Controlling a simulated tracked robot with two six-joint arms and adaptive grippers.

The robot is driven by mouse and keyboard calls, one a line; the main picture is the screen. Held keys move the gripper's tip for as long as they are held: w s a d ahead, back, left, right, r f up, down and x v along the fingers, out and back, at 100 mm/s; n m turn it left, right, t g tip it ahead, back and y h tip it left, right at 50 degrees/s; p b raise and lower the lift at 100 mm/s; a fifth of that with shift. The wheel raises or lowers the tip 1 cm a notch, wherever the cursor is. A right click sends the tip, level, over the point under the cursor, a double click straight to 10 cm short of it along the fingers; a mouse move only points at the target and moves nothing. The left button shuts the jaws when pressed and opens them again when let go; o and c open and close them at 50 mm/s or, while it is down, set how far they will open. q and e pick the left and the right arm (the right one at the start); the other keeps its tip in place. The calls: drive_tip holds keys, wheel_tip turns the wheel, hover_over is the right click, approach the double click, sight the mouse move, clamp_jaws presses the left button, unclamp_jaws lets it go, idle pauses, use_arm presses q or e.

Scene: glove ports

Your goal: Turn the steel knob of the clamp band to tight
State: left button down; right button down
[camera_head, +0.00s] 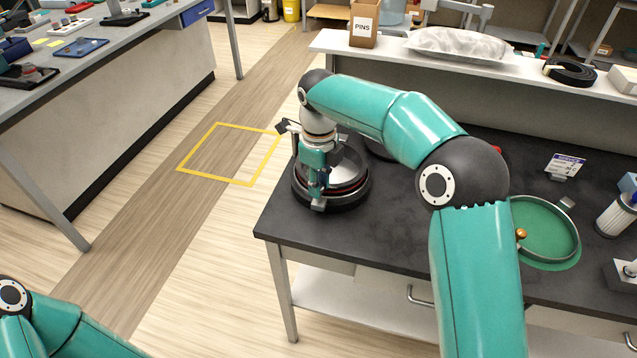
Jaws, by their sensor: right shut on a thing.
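A dark round port ring (352,196) stands near the left corner of the black bench top, with a thin reddish band around it and a pale inside. My right gripper (317,190) points down at the front left of this ring. It is shut on the steel knob of the clamp band, which its fingers mostly hide. A small grey metal piece (319,204) shows just below the fingertips. How far the knob is turned cannot be seen. Of my left arm only links show at the lower left; its gripper is out of view.
A green ring (577,236) with a brass knob (522,233) lies on the bench at the right. A small sign (566,166) and a white canister (615,216) stand near it. A shelf behind holds a PINS box (364,24). Bare bench lies before the dark ring.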

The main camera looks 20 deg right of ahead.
drive_tip(key=shift+m, duration=0.5)
drive_tip(key=c, duration=1)
unclamp_jaws()
drive_tip(key=shift+o, duration=0.2)
wheel_tip(320, 180, up, 12)
drive_tip(key=shift+f, duration=0.1)
